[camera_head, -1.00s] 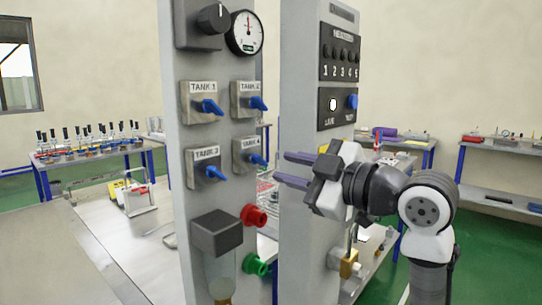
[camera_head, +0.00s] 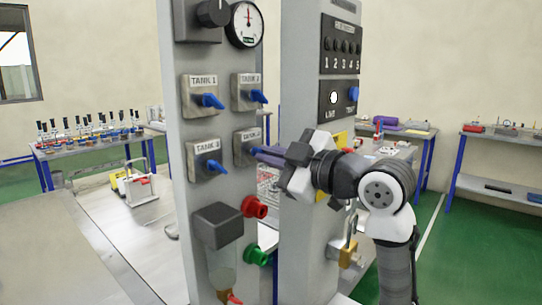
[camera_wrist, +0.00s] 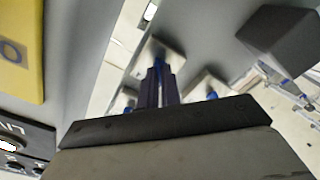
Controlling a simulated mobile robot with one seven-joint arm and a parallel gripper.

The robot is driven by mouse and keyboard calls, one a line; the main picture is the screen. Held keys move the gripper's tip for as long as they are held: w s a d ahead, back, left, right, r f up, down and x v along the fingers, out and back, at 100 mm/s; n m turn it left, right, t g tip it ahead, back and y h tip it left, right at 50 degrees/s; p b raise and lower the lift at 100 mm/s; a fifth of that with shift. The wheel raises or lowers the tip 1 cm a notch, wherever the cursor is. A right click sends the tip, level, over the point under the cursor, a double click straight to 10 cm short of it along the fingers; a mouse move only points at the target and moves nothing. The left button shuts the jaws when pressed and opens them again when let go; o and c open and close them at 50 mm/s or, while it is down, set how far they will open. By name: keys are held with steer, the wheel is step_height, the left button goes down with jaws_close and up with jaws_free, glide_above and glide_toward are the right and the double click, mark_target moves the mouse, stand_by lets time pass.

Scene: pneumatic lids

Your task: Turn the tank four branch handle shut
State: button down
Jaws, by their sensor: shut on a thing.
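The tank four valve (camera_head: 246,143) is a grey plate with a blue handle, at the lower right of the valve group on the left panel. My gripper (camera_head: 258,151) reaches it from the right, with its purple fingers at the handle and hiding most of it in the head view. In the wrist view the blue tank four handle (camera_wrist: 160,64) shows between the fingertips (camera_wrist: 158,75), in front of its plate (camera_wrist: 172,50). My gripper is shut on this handle. How far the handle is turned cannot be told.
Close by are the blue handles of tank one (camera_head: 208,101), tank two (camera_head: 257,96) and tank three (camera_head: 216,167). Below are a red knob (camera_head: 254,207), a green knob (camera_head: 257,256) and a dark block (camera_head: 217,226). A second grey panel (camera_head: 300,75) stands right.

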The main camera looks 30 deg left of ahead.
steer(key=shift+m, duration=0.4)
steer(key=shift+r+m+p, duration=0.1)
steer(key=shift+m+p, duration=4.1)
steer(key=shift+m, duration=4.3)
steer(key=c, duration=1.6)
jaws_free()
